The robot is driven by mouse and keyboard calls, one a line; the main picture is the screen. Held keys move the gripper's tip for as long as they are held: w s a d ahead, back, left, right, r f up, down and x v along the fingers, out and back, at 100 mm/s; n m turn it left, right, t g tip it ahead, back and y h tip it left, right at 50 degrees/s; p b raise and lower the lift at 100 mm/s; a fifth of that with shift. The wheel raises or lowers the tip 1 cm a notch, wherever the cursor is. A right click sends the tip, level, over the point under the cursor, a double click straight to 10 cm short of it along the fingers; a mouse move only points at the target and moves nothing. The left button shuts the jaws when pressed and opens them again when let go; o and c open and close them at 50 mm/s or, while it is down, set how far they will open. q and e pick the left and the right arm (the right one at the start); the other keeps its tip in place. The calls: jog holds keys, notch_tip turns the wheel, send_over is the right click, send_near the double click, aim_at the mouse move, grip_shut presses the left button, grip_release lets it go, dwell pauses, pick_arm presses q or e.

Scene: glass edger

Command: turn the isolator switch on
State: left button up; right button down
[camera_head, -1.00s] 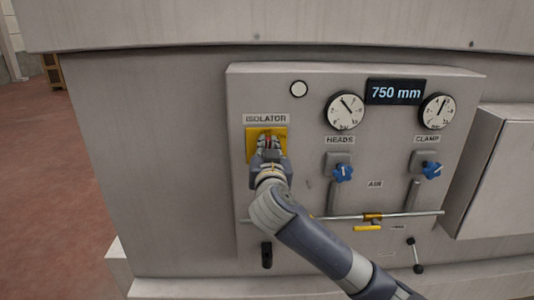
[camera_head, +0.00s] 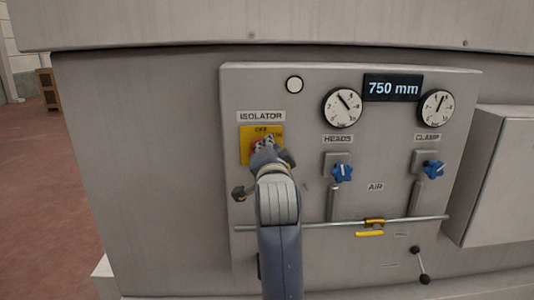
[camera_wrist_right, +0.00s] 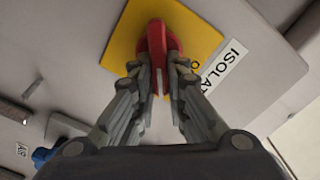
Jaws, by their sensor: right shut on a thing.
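The isolator switch is a red handle on a yellow plate (camera_head: 246,148) under the ISOLATOR label (camera_head: 261,116), at the left of the grey panel. My right gripper (camera_head: 264,142) is at the switch and covers much of the handle in the head view. In the right wrist view, the fingers are closed on either side of the red handle (camera_wrist_right: 157,50), and the yellow plate (camera_wrist_right: 125,40) lies behind. My left gripper is not in view.
Two gauges (camera_head: 342,107), a 750 mm display (camera_head: 392,88) and two blue knobs (camera_head: 342,173) are to the right. A horizontal rail (camera_head: 335,224) crosses the lower panel. A grey box (camera_head: 500,175) juts out at far right.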

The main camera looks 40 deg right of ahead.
jog(key=shift+f+m, duration=0.2)
jog(key=shift+m, duration=0.4)
jog(key=shift+d, duration=0.1)
jog(key=c, duration=1.6)
grip_release()
jog(key=shift+r, duration=0.1)
notch_tip(320, 180, up, 9)
jog(key=shift+r, duration=0.45)
